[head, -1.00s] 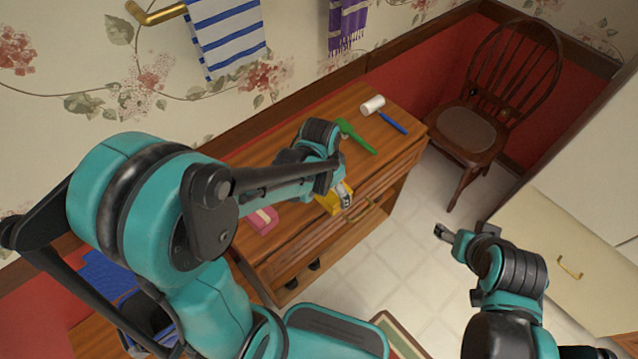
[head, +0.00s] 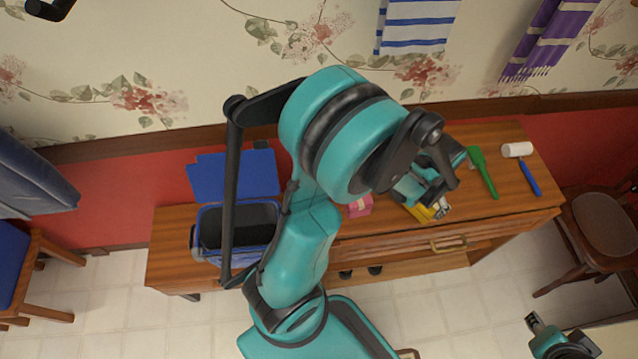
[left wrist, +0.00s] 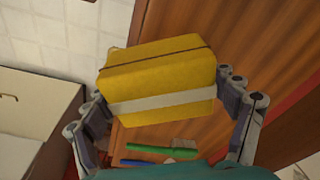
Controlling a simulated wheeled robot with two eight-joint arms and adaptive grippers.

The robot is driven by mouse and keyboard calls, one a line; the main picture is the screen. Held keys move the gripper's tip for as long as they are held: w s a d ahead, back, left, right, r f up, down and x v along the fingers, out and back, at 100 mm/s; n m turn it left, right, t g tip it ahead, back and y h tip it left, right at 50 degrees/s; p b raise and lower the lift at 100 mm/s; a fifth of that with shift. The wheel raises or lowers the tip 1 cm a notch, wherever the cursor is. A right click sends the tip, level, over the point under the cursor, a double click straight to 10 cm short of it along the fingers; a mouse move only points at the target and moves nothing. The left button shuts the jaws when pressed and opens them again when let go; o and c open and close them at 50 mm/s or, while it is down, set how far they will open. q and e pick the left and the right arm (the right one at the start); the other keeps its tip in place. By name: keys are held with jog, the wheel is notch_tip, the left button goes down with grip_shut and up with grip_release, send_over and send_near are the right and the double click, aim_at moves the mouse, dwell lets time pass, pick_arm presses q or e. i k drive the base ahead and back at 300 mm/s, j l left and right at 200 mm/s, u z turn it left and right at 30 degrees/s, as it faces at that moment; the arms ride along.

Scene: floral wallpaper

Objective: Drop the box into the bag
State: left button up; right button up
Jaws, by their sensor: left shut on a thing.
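The yellow box (left wrist: 160,75) has a white band and a dark line, and sits between the fingers of my left gripper (left wrist: 165,98) in the left wrist view. The fingers are shut on its two sides. In the head view the yellow box (head: 419,211) shows partly under my left gripper (head: 432,205), over the front of the wooden dresser; I cannot tell if it touches the top. The blue bag (head: 207,246) stands open on the dresser's left end, its dark inside visible, partly hidden by my left arm. My right gripper (head: 534,321) is low at the right, its opening unclear.
A pink box (head: 360,206) lies between bag and yellow box. A green brush (head: 481,170), a blue-handled tool (head: 530,177) and a white cylinder (head: 517,149) lie at the dresser's right end. A wooden chair (head: 603,230) stands right; towels hang on the wall.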

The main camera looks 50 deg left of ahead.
aim_at(246, 241)
jog(key=k+j+u, duration=0.1)
jog(key=k, duration=0.4)
jog(key=k+j+u, duration=0.15)
jog(key=k, duration=0.35)
jog(key=k+j, duration=0.15)
jog(key=j, duration=0.2)
jog(key=k+j+u, duration=0.1)
jog(key=k+j, duration=0.1)
jog(key=j, duration=0.1)
